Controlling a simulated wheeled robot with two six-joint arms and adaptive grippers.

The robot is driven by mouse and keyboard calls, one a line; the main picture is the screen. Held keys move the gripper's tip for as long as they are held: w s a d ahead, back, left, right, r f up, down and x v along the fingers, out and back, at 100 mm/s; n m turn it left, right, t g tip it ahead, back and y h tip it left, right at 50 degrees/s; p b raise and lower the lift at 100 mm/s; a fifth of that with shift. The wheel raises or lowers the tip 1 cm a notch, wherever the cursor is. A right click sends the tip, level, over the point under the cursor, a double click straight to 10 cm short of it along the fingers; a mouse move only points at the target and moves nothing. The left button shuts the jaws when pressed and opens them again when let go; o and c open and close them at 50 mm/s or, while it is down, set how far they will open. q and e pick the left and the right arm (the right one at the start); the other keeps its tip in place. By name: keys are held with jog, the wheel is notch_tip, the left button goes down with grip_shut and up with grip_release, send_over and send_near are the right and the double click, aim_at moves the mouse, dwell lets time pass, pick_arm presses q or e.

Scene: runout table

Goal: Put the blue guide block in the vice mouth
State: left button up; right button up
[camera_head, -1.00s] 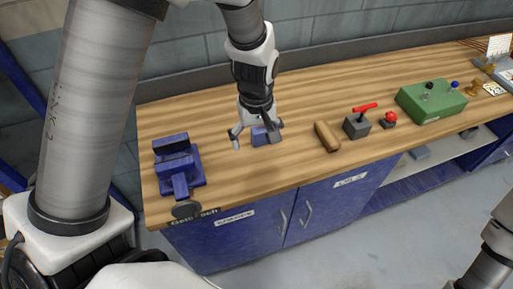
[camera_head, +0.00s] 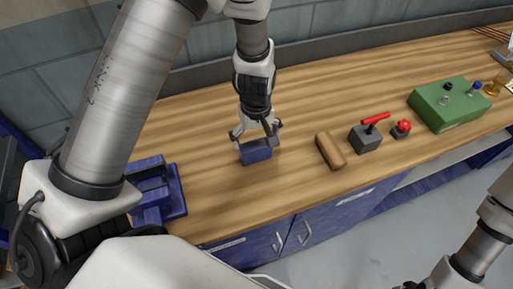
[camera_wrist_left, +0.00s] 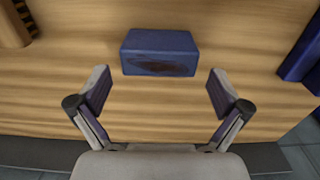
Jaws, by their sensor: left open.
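The blue guide block (camera_head: 257,152) lies on the wooden table, with a dark patch on one face in the left wrist view (camera_wrist_left: 160,52). My left gripper (camera_head: 256,135) is open and empty above and behind the block in the head view. In the left wrist view, its open fingers (camera_wrist_left: 160,90) point towards the block, which lies beyond and between the tips, apart from them. The blue vice (camera_head: 176,192) stands at the table's left end, partly hidden by my arm. A blue body at the right edge of the left wrist view (camera_wrist_left: 303,52) looks like part of it. My right gripper is not visible.
A tan wooden piece (camera_head: 330,150) lies right of the block. Beyond it stand a grey block with a red lever (camera_head: 366,136), a red button (camera_head: 401,129) and a green control box (camera_head: 449,105). Bare table lies between block and vice.

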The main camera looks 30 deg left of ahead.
aim_at(256, 144)
pick_arm(q)
jog(key=f, duration=0.6)
jog(key=shift+w+a+f, duration=0.15)
jog(key=shift+w+f, duration=0.1)
jog(key=shift+f, duration=0.05)
jog(key=shift+s+r, duration=0.1)
jog(key=c, duration=1.4)
